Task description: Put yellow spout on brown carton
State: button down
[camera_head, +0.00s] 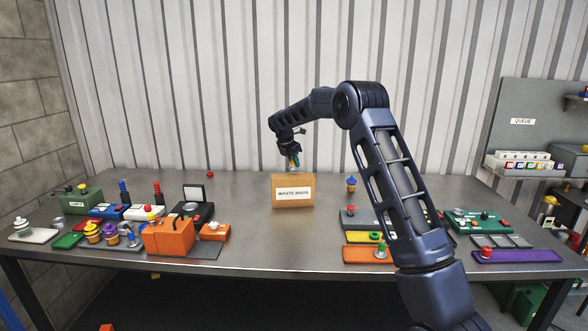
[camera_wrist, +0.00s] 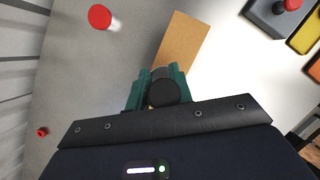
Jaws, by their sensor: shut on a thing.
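The brown carton (camera_head: 293,205), labelled "WASTE RAGS", stands on the table near its middle. Its plain brown top shows in the wrist view (camera_wrist: 182,40). My gripper (camera_head: 294,162) points down just above the carton. In the wrist view its teal fingers (camera_wrist: 158,88) are shut on a dark, round-topped piece (camera_wrist: 163,92). A small trace of yellow shows between the fingers in the head view, but whether this piece is the yellow spout I cannot tell. Its lower end is hard to make out, so I cannot tell whether it touches the carton.
Left of the carton are an orange can (camera_head: 170,238), a green box (camera_head: 80,201), bottles and a rack of small tops (camera_head: 110,236).

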aim_at(293, 164)
jog(key=shift+f, duration=1.55)
jog(key=shift+f, duration=0.15)
jog(key=c, duration=1.2)
grip_release()
jog(key=shift+c, duration=0.2)
jog(key=v, duration=1.2)
jog(key=s+d+r+m+y, duration=0.1)
jog(key=s+d+r+m, duration=0.5)
jog(key=s+d, duration=0.65)
jog(key=s+d+r+m+y, duration=0.1)
jog(key=s+d+r+m, duration=0.55)
jog(key=s+d, duration=0.55)
jog(key=s+d+f+m, duration=0.3)
jog(key=s+d+m, duration=0.1)
jog(key=s, duration=0.5)
jog(key=s+d+f+m, duration=0.3)
jog(key=s+d+m, duration=0.1)
jog(key=s, duration=0.6)
jog(key=s+d+f+m+t+y, duration=0.1)
jog(key=s+d+f+m, duration=0.3)
jog(key=s, duration=0.6)
jog(key=shift+d+m, duration=0.6)
jog(key=shift+m, duration=0.45)
